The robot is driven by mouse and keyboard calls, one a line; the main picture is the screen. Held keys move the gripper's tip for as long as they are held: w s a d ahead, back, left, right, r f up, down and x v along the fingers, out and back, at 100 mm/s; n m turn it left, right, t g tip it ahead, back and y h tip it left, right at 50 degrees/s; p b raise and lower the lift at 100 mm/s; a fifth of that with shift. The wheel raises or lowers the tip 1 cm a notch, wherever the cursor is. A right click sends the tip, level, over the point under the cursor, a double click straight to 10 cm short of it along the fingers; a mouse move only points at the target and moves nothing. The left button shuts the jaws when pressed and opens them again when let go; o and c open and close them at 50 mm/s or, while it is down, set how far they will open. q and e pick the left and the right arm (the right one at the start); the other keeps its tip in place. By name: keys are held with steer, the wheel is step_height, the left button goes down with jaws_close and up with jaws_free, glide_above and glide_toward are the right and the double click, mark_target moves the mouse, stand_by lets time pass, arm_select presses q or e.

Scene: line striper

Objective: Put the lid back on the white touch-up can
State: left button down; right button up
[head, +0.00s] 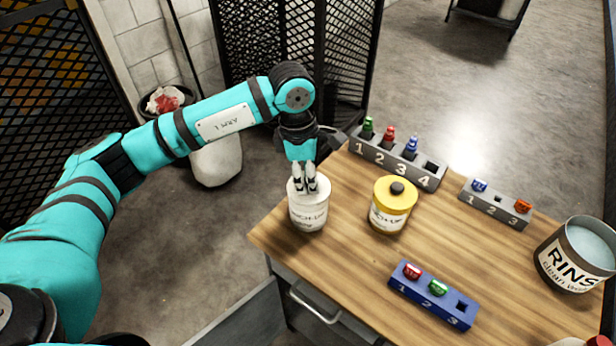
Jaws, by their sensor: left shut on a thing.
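The white touch-up can (308,213) stands upright near the left corner of the wooden table, with dark lettering on its side. My left gripper (311,189) points straight down over the middle of the can's top, its fingers closed together. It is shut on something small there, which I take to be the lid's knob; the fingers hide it. A white lid-like top (296,188) shows around the fingertips, at the can's rim. I cannot tell whether it rests fully on the rim. My right gripper is not in view.
A yellow can (390,215) with a dark knob stands to the right. Behind are a grey numbered rack (397,165) and a smaller one (497,209). A blue rack (432,300) is in front, and a RINS-labelled tin (561,262) is at far right.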

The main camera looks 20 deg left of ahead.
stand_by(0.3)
arm_select(q)
steer(key=c, duration=0.5)
jaws_free()
steer(key=shift+r, duration=0.1)
steer(key=shift+r+p, duration=1.6)
steer(key=shift+r, duration=1.85)
steer(key=shift+c, duration=0.4)
jaws_close()
